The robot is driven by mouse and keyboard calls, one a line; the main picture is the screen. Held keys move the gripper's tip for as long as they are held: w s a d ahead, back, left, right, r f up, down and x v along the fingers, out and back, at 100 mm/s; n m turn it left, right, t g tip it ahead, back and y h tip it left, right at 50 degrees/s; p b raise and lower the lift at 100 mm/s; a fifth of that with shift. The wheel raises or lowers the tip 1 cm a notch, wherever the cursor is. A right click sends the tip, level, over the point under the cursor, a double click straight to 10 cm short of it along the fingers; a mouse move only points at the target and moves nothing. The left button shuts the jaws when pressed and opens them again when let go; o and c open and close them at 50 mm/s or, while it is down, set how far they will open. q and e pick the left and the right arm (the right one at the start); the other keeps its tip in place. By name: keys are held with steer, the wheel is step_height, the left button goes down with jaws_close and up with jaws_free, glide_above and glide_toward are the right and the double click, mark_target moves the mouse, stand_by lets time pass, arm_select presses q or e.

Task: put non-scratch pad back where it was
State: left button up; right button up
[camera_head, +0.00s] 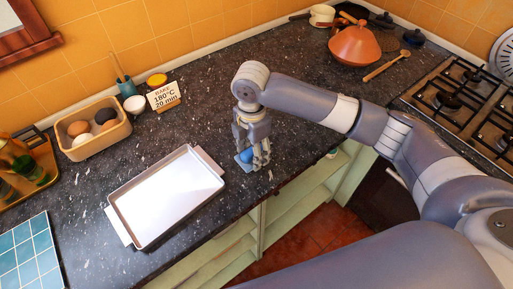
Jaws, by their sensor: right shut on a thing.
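My right gripper (254,160) points down over the dark countertop, to the right of the metal baking tray. It is shut on a small blue thing, which looks like the non-scratch pad (246,156). The fingers hide much of the pad, and I cannot tell whether it touches the counter. My left gripper is not in view.
An empty silver baking tray (165,195) lies on the counter. A box of eggs (93,143), a recipe card (163,96) and a tray of bottles (40,185) stand left. An orange tagine (357,48) and gas hob (455,95) are right. Green shelves (290,215) lie below the front edge.

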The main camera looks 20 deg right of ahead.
steer(key=shift+w+d, duration=0.65)
steer(key=shift+w, duration=0.2)
steer(key=shift+w+d+f, duration=0.1)
steer(key=shift+f, duration=0.1)
step_height(320, 180, down, 3)
steer(key=shift+f+p, duration=0.15)
steer(key=shift+p, duration=0.7)
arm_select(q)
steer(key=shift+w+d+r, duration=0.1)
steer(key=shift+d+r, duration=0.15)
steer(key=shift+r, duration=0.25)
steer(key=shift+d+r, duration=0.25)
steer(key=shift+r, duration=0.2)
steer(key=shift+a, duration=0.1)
arm_select(e)
steer(key=shift+f, duration=0.2)
steer(key=o, duration=1)
arm_select(q)
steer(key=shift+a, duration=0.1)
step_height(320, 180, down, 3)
steer(key=b, duration=0.3)
arm_select(e)
step_height(320, 180, up, 12)
steer(key=shift+r, duration=0.2)
